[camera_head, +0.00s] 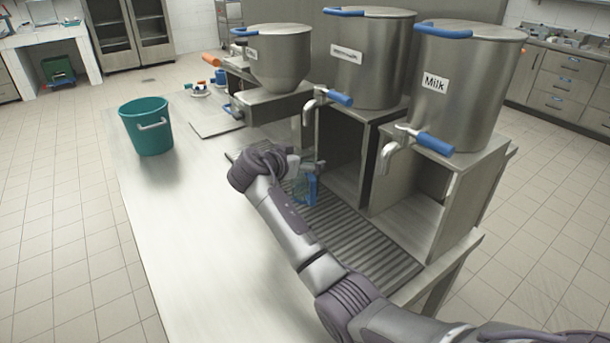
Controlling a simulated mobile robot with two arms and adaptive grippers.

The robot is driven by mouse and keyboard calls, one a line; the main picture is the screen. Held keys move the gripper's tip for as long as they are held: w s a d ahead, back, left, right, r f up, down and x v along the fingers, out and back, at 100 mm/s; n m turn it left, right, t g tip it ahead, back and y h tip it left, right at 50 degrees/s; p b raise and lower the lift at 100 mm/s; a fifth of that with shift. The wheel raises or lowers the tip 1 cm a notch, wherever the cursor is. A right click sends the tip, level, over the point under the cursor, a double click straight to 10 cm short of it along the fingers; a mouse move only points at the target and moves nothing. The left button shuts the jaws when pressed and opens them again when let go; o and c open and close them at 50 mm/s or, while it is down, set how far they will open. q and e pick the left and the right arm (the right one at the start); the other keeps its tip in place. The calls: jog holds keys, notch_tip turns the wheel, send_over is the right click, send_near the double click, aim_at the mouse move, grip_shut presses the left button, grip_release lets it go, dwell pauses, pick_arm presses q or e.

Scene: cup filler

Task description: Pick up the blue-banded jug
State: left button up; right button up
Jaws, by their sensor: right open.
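The blue-banded jug (305,189) looks small and clear with blue on it, and stands at the ribbed drip grate, below and left of the middle dispenser. My right gripper (305,167) is open at the jug's upper part. The wrist and fingers cover part of the jug, and I cannot tell whether the fingers touch it. My left gripper is not in view.
The ribbed grate (370,250) runs along the dispensers. The Milk dispenser (460,95), middle dispenser (372,75) and hopper (280,58) have taps or handles overhanging it. A teal bucket (146,132) stands far left. The table's front left is clear.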

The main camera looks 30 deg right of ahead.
jog(key=x, duration=0.3)
jog(key=shift+d+f, duration=0.1)
jog(key=shift+d, duration=0.1)
jog(key=shift+a, duration=0.1)
jog(key=shift+c, duration=0.3)
jog(key=c, duration=1.3)
jog(key=shift+c, duration=0.9)
